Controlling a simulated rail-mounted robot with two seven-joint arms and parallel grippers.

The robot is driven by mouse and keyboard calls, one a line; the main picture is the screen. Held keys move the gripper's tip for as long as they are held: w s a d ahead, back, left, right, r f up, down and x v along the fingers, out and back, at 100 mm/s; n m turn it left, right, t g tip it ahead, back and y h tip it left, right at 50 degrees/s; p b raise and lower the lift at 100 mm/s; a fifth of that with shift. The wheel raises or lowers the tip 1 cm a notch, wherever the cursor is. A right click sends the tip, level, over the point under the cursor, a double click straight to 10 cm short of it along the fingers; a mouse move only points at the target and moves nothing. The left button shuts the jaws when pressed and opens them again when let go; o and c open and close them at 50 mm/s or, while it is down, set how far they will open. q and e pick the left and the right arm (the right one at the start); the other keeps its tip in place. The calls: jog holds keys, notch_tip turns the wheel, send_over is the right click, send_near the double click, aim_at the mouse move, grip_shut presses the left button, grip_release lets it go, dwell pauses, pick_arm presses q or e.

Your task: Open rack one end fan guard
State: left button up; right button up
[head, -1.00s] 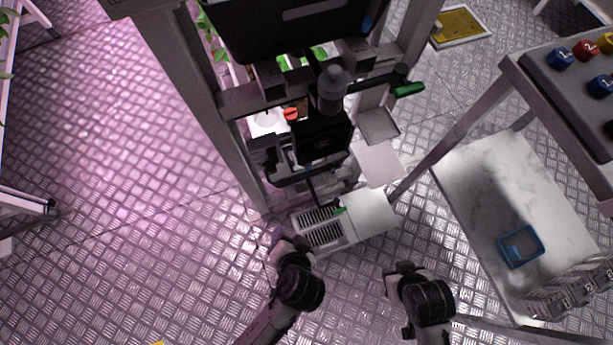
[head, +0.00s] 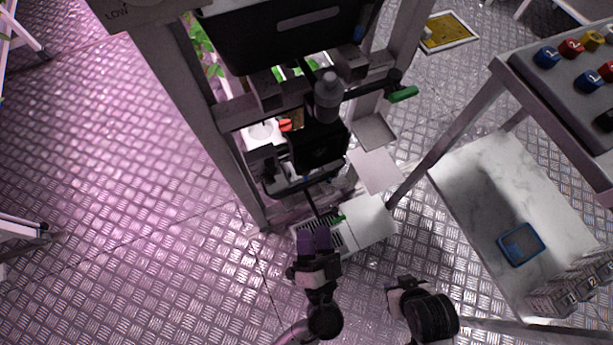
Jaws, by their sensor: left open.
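The rack end frame (head: 232,150) stands in the middle of the head view. At its foot sits a white box with a dark slotted grille (head: 337,238), which looks like the fan guard. A small green tab (head: 338,218) shows at its upper edge. My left gripper (head: 314,238), with purple fingers, is open and empty over the grille and hides its left part. I cannot tell whether it touches the grille. My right gripper (head: 401,285) is at the lower right, away from the box, and its fingers are not clear.
A green-ended lever (head: 403,94) juts right from the rack. A pale panel (head: 375,170) lies beside the rack foot. To the right stand a table with coloured knobs (head: 546,57) and a marble-look shelf (head: 470,205) holding a blue tray (head: 522,244).

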aim_at(305, 174)
pick_arm(q)
jog(key=b+x, duration=0.1)
jog(key=x, duration=1.1)
jog(key=shift+w+a+b, duration=0.15)
jog(key=shift+w+b, duration=0.1)
jog(key=shift+b, duration=0.15)
jog(key=shift+c, duration=0.3)
jog(key=shift+c, duration=0.7)
grip_shut()
